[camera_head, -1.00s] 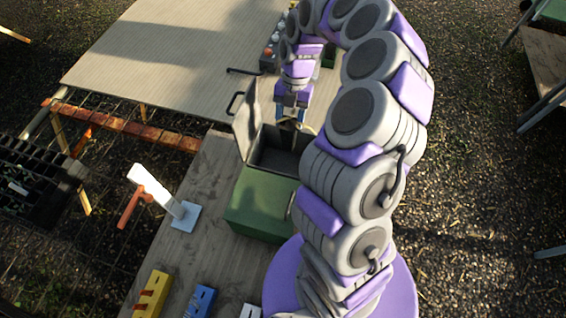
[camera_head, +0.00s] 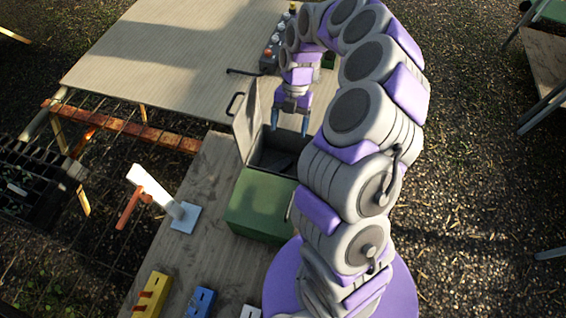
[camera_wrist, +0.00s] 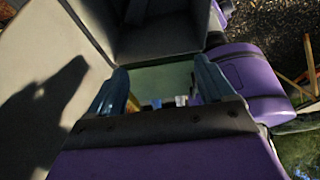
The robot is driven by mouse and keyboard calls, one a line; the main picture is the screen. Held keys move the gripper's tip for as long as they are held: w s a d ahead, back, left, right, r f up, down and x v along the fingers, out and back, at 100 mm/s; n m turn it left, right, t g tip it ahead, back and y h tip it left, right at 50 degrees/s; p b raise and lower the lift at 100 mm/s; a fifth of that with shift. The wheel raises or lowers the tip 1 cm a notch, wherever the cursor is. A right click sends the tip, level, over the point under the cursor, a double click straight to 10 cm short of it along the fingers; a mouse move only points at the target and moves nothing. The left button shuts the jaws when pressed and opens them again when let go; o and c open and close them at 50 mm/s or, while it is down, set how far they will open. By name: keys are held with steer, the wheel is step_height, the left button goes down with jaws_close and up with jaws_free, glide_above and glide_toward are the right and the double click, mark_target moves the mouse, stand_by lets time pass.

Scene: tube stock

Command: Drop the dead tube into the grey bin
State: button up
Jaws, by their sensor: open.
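The grey bin (camera_head: 270,154) is a dark grey open compartment behind a green box front, with its grey lid (camera_head: 247,122) standing up on the left. It also shows in the wrist view (camera_wrist: 165,40). My gripper (camera_head: 290,130) is above the bin's opening, with its two blue fingers spread and nothing between them. In the wrist view my gripper (camera_wrist: 161,85) also shows its fingers apart. A dark shape lies inside the bin; it may be the dead tube, but shadow makes it hard to tell.
The green box (camera_head: 262,205) stands on a wooden bench (camera_head: 190,255). A white post with an orange arm (camera_head: 150,188), a yellow block (camera_head: 152,294) and a blue block (camera_head: 200,302) are on the left and front. A larger table (camera_head: 170,60) is behind, with several bottles in a rack (camera_head: 275,52).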

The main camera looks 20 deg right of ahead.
steer(key=p+v, duration=0.2)
steer(key=v, duration=1.5)
steer(key=shift+w, duration=0.25)
steer(key=shift+d+r, duration=0.1)
